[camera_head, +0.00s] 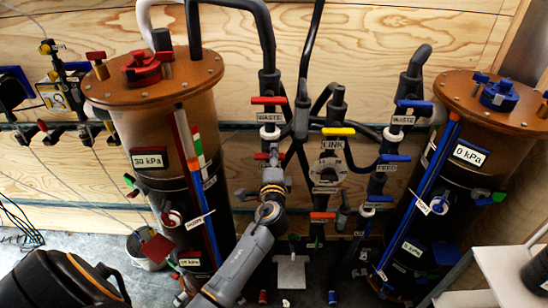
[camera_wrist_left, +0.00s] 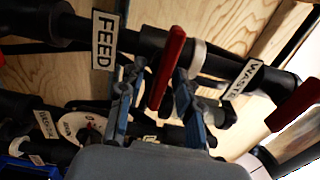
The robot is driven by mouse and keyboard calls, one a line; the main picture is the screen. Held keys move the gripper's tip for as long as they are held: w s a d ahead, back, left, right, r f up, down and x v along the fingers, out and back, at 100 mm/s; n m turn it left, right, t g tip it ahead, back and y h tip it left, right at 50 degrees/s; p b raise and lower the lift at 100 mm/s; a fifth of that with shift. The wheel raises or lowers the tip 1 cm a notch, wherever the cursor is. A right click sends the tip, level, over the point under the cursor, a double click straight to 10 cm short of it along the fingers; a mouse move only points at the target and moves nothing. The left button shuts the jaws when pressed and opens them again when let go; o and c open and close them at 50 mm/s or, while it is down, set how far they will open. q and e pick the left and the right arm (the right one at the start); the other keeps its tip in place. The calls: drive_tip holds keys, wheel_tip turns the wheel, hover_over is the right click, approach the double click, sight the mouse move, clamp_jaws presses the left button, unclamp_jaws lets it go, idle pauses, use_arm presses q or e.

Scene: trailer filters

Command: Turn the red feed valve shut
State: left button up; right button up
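The red feed valve handle (camera_head: 266,156) is on the left vertical pipe in the head view, partly hidden by my left gripper (camera_head: 271,172). In the left wrist view, the red handle (camera_wrist_left: 166,68) lies crosswise to its black pipe, beside the FEED label (camera_wrist_left: 104,40). My left gripper (camera_wrist_left: 155,100) is open there, with one finger on each side of the handle. The handle is closer to the right finger; a gap shows on the left. I cannot tell whether it touches. My right gripper is not in view.
A red WASTE handle (camera_head: 268,100) sits just above on the same pipe. A yellow LINK handle (camera_head: 338,131) and blue handles (camera_head: 414,104) are to the right. Filter tanks stand left (camera_head: 150,120) and right (camera_head: 488,110). A white surface (camera_head: 505,275) is at lower right.

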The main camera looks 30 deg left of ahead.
use_arm(q)
drive_tip(key=v, duration=1.2)
drive_tip(key=shift+s+a, duration=0.1)
drive_tip(key=s+d+f+g+h, duration=0.2)
drive_tip(key=s+f, duration=0.1)
drive_tip(key=f, duration=0.8)
drive_tip(key=s+d+f+n+g+h, duration=0.1)
drive_tip(key=s+d+f+g+h, duration=0.15)
drive_tip(key=f, duration=0.95)
drive_tip(key=s+d+f+g+h, duration=0.2)
drive_tip(key=s+d+f+h, duration=0.1)
drive_tip(key=f, duration=0.8)
drive_tip(key=s+d+f+n+g+h, duration=0.1)
drive_tip(key=s+f+n+g, duration=0.2)
drive_tip(key=s+f, duration=1.05)
drive_tip(key=s+a+f+n+g, duration=0.1)
drive_tip(key=s+f, duration=0.3)
drive_tip(key=s, duration=0.6)
drive_tip(key=s+f+n+g+h, duration=0.1)
drive_tip(key=s+f+n+g, duration=0.2)
drive_tip(key=s, duration=0.8)
drive_tip(key=shift+a+f+n+g, duration=0.35)
drive_tip(key=shift+f+n, duration=0.25)
drive_tip(key=shift+n, duration=0.1)
drive_tip(key=shift+s, duration=0.25)
